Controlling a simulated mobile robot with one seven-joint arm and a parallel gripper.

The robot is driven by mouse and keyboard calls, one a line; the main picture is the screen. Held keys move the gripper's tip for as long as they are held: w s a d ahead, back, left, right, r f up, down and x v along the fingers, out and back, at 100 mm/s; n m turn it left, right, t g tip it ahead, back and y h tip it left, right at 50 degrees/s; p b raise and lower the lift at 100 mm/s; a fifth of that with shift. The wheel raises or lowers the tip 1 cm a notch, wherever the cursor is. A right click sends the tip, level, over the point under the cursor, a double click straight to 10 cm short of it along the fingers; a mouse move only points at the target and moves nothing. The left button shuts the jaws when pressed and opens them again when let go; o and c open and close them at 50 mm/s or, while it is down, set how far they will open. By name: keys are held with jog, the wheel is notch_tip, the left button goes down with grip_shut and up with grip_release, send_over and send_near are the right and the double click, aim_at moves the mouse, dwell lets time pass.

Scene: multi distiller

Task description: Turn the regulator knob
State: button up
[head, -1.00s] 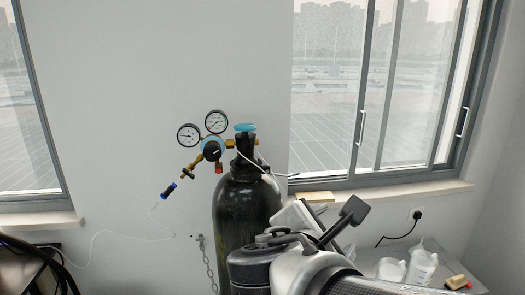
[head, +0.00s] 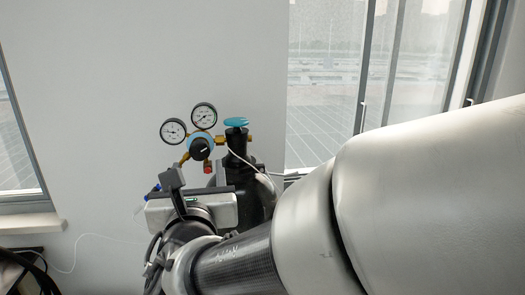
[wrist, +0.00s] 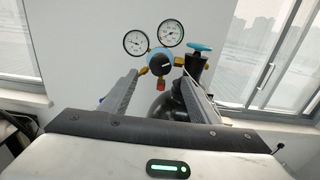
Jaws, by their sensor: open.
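The regulator knob (head: 200,148) is a dark round knob with a blue ring and a white mark, set below two white dial gauges (head: 188,122). It also shows in the wrist view (wrist: 160,63), upper middle, between and beyond the fingertips. My gripper (wrist: 159,82) is open and empty, its two grey fingers to the left and right of the knob in the picture. I see no contact with the knob. In the head view my arm reaches in from the right, and the gripper end is below the regulator, partly hiding the cylinder.
A blue valve handwheel (head: 236,122) tops the black gas cylinder (head: 240,170), right of the knob. A red-tipped fitting (head: 208,169) hangs below the knob. A thin white tube (head: 95,236) runs along the wall. Windows flank the wall (head: 110,90).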

aim_at(200, 155)
jog(key=x, duration=0.8)
jog(key=shift+w+p, duration=0.3)
jog(key=shift+w, duration=0.05)
jog(key=c, duration=1.1)
jog(key=shift+o, duration=0.2)
jog(key=shift+f+b, duration=0.15)
jog(key=shift+b, duration=0.15)
